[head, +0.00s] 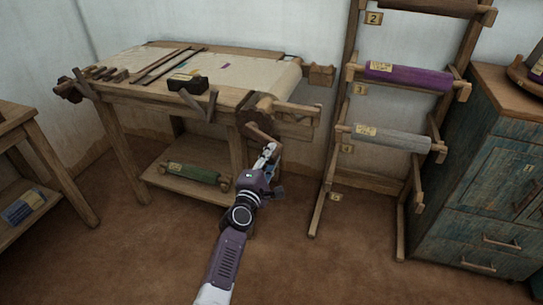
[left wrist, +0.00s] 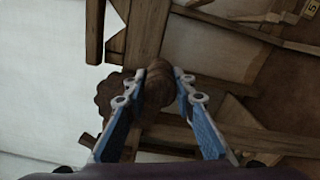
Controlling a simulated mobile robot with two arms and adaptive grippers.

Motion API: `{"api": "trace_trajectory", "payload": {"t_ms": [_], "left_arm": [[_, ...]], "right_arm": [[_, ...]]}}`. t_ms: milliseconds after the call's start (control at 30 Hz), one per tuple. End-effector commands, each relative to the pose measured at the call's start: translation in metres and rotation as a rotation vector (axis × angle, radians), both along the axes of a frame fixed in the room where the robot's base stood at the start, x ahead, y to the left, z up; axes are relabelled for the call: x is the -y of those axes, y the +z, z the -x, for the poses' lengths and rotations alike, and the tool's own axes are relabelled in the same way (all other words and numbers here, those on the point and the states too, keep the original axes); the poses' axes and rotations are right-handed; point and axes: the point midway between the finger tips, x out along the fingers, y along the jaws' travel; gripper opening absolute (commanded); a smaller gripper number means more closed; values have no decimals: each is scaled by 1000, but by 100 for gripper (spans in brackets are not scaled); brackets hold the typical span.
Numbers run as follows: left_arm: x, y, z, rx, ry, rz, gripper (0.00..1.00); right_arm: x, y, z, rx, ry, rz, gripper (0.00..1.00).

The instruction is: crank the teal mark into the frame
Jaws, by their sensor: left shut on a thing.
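The loom (head: 150,95) stands at the left, with pale cloth (head: 255,80) across its top. A dark block-like frame (head: 187,83) sits at the cloth's front edge. A toothed wooden wheel (head: 254,112) and crank (head: 262,133) are at the loom's front right corner. My left gripper (head: 270,149) is at the crank's end. In the left wrist view its blue fingers are closed around the brown crank handle (left wrist: 155,85). My right gripper is not in view.
A green roll (head: 190,173) lies on the loom's low shelf. A rack to the right holds a purple roll (head: 408,76) and a grey roll (head: 390,137). A teal cabinet (head: 490,190) stands at far right, a wooden table (head: 20,130) at far left. The front floor is clear.

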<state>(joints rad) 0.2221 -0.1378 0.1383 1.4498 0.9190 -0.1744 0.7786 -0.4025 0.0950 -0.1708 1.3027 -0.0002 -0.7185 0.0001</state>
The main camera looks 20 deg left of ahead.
Motion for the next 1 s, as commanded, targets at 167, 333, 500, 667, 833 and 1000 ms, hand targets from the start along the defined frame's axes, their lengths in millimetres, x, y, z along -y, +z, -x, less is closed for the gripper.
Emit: {"api": "trace_trajectory", "payload": {"t_ms": [167,333,500,667,833,1000], "left_arm": [[0,2,-1,3,0,0,27],[0,1,0,2,0,-1,42],[0,1,0,1,0,-1,42],[0,0,5,0,0,-1,42],[-1,-1,27,0,1,0,42],[-2,-1,62,-1,1,0,42]], "right_arm": [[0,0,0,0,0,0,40],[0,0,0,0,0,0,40],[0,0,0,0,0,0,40],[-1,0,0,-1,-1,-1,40],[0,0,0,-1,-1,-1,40],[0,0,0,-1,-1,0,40]]}}
